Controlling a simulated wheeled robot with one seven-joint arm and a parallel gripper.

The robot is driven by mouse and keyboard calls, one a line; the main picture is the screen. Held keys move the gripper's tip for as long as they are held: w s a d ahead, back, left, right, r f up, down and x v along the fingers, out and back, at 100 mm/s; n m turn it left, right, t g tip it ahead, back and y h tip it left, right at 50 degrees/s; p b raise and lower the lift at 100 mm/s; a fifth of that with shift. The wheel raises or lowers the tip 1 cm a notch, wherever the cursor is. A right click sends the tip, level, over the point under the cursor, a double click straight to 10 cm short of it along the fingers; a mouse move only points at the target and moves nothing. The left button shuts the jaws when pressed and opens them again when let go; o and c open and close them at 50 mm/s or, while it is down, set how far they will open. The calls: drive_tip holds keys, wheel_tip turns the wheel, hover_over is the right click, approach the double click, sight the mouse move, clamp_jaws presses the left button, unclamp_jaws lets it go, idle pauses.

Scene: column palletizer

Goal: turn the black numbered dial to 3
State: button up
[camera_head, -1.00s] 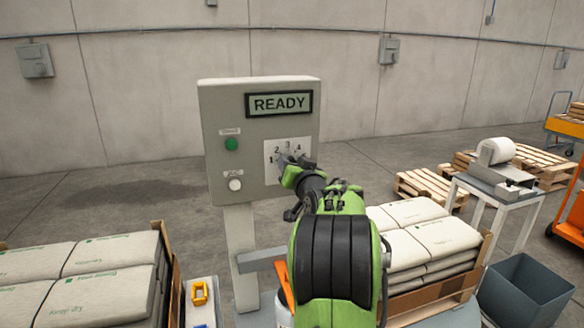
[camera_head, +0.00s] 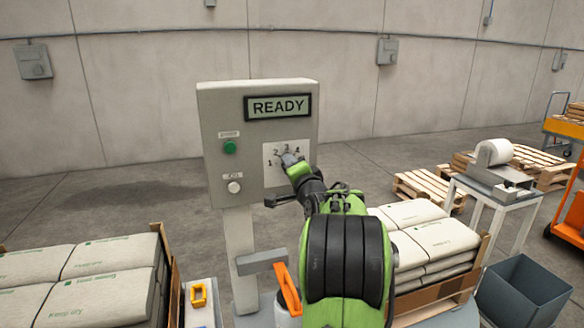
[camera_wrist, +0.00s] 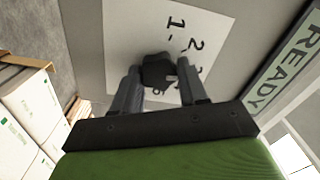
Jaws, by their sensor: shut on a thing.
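The black dial (camera_wrist: 157,72) sits on a white plate (camera_wrist: 133,38) with printed numbers; 1, 2, 3 and 4 can be read around it in the head view. In the wrist view the dial lies between my two grey fingers, and my gripper (camera_wrist: 157,85) is shut on it. In the head view my gripper (camera_head: 291,160) covers most of the dial. Which number the dial points to cannot be told for sure. The plate is on a grey control panel (camera_head: 220,115) with a display reading READY (camera_head: 278,106).
A green button (camera_head: 230,146) and a white button (camera_head: 234,187) are left of the dial plate. Stacked sacks stand at left (camera_head: 85,280) and right (camera_head: 412,228). A blue-grey bin (camera_head: 522,290) and a small table with a device (camera_head: 495,172) are at right.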

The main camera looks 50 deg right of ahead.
drive_tip(key=shift+m, duration=0.6)
drive_tip(key=o, duration=1.1)
drive_tip(key=shift+c, duration=0.2)
drive_tip(key=b+v, duration=0.1)
drive_tip(key=v, duration=1.4)
drive_tip(key=shift+s+a, duration=0.15)
drive_tip(key=shift+s, duration=0.25)
